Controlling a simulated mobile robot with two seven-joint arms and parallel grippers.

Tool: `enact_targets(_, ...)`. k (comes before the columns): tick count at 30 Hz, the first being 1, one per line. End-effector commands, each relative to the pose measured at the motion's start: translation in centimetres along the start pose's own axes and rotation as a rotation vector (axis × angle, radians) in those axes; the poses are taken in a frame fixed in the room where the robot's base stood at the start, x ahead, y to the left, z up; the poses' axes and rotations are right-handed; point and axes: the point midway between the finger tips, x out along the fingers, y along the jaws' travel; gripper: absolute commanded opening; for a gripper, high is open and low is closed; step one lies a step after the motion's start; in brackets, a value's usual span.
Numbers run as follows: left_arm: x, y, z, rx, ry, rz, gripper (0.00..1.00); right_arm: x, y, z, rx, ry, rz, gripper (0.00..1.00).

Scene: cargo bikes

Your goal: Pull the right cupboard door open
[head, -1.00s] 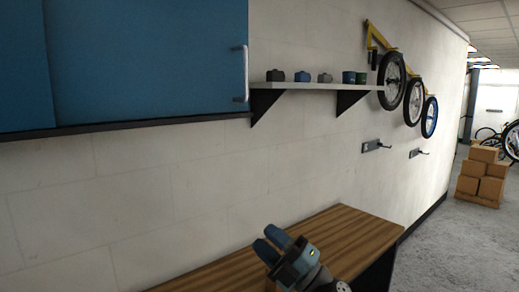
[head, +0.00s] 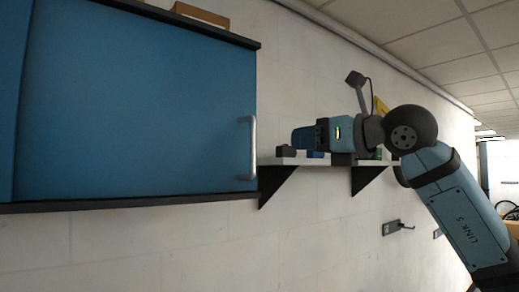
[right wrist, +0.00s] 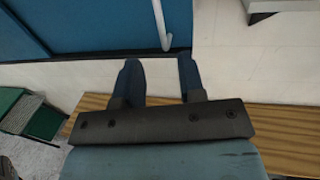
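The blue right cupboard door (head: 135,110) looks shut in the head view. Its pale vertical bar handle (head: 253,148) is near the door's right edge. My right gripper (head: 298,138) is to the right of the handle, at about its height, with its fingers pointing left. In the right wrist view the two dark blue fingers (right wrist: 158,75) are apart with nothing between them. The handle (right wrist: 161,25) shows ahead of the fingers, apart from them, roughly in line with the gap. My left gripper is not in view.
A wall shelf (head: 285,160) with small items is behind my right gripper, partly hidden by it. Brown boxes (head: 200,14) lie on top of the cupboard. A wooden bench top (right wrist: 290,120) and a green object (right wrist: 25,110) show in the wrist view.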

Motion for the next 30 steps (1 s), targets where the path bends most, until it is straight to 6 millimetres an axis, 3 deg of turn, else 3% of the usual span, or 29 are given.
enact_targets(5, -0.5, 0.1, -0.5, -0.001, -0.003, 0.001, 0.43, 2.1, 0.1, 0.3, 0.001, 0.002, 0.001, 0.36)
enact_targets(18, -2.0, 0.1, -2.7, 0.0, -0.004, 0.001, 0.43, 11.0, 0.1, 0.3, 0.001, 0.001, 0.003, 0.36)
enact_targets(24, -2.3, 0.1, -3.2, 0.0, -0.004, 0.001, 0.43, 13.1, 0.0, 0.1, 0.001, 0.0, 0.001, 0.36)
enact_targets(30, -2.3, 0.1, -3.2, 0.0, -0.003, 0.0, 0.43, 13.6, 0.0, 0.0, 0.0, 0.0, 0.001, 0.36)
